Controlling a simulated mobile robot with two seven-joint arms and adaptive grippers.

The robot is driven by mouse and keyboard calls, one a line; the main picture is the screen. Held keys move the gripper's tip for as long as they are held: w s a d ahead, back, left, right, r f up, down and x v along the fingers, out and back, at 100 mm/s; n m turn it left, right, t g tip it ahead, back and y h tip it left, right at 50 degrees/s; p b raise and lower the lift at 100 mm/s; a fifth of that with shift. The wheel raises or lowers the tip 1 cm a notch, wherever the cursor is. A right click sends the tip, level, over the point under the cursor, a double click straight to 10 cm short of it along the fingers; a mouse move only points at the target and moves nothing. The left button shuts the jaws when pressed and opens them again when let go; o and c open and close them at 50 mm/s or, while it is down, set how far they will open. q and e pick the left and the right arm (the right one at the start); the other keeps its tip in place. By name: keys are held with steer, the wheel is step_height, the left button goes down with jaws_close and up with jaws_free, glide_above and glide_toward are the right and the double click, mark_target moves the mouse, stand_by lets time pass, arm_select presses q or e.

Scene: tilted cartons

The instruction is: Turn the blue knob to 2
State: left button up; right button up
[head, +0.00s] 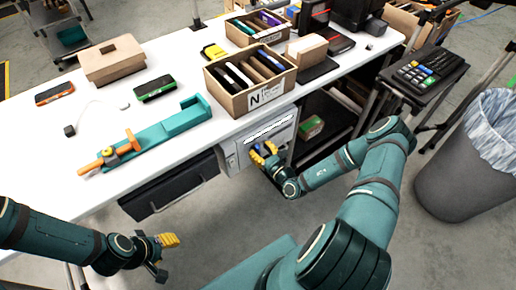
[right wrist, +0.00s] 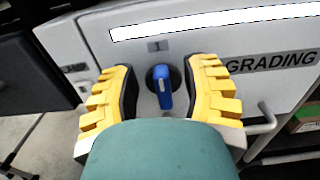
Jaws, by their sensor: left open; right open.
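The blue knob (right wrist: 163,86) is on the front of a light grey panel marked "GRADING" (right wrist: 275,62). It has a blue grip on a dark round base and stands nearly upright. A small label above it seems to read 1. My right gripper (right wrist: 168,92) is open, with its yellow fingers on either side of the knob, apart from it. In the head view my right gripper (head: 263,153) is at the grey cabinet (head: 268,133) under the table and hides most of the knob. My left gripper (head: 163,256) is open and empty at lower left, away from the cabinet.
The white table (head: 160,65) above the cabinet holds a carton (head: 250,88) of upright items, a teal fixture (head: 160,135) and a cardboard box (head: 112,60). A handle (right wrist: 262,118) sticks out right of the knob. A dark drawer (head: 170,185) hangs left. A grey bin (head: 465,165) stands right.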

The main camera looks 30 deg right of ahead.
steer(key=shift+w+a, duration=0.1)
steer(key=shift+w, duration=0.65)
steer(key=shift+c, duration=0.3)
jaws_close()
